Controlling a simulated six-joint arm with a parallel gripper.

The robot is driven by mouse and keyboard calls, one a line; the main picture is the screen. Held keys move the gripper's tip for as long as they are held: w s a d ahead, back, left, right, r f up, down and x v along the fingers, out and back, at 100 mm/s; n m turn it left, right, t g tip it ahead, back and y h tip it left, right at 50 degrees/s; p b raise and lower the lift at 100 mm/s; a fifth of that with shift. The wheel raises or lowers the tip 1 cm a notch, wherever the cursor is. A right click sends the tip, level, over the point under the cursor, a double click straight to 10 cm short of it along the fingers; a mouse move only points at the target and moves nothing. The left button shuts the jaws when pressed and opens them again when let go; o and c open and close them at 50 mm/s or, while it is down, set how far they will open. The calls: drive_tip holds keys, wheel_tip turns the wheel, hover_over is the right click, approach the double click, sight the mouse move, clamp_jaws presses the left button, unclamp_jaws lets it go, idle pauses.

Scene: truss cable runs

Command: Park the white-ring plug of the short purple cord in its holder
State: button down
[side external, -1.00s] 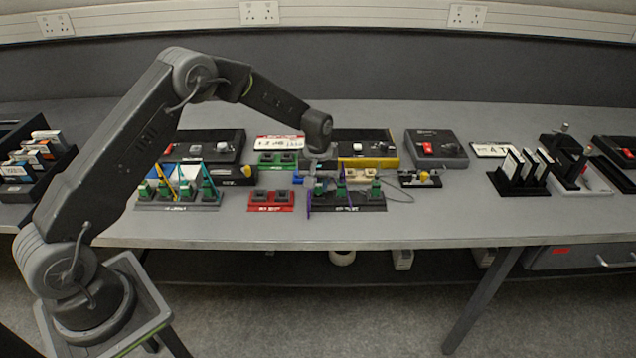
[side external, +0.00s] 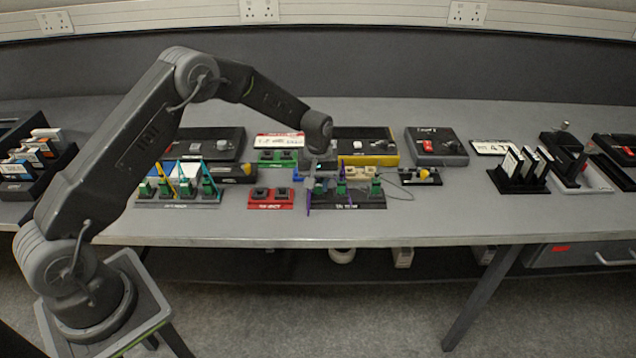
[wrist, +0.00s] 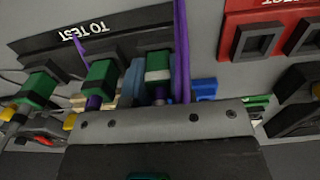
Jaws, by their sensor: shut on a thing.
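The white-ring plug (wrist: 158,73) is green with a white band, in the middle of the wrist view. Purple cord (wrist: 182,50) runs up beside it, and a short purple piece shows at its near end. My gripper (side external: 318,184) is shut on the white-ring plug at the left part of the black TO TEST holder (side external: 345,204). The holder's dark base (wrist: 120,38) also shows in the wrist view. The plug's far end reaches the holder, but I cannot tell whether it is seated.
Other green plugs (wrist: 100,82) stand close beside it in the holder. A red holder (side external: 270,199) with dark sockets sits just left. A black rack (side external: 178,198) of plugs and coloured cords stands farther left.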

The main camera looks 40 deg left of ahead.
idle(0.3)
drive_tip(key=c, duration=0.9)
unclamp_jaws()
drive_tip(key=shift+r, duration=0.1)
drive_tip(key=shift+r, duration=2.35)
drive_tip(key=shift+r, duration=0.15)
drive_tip(key=shift+r, duration=1.85)
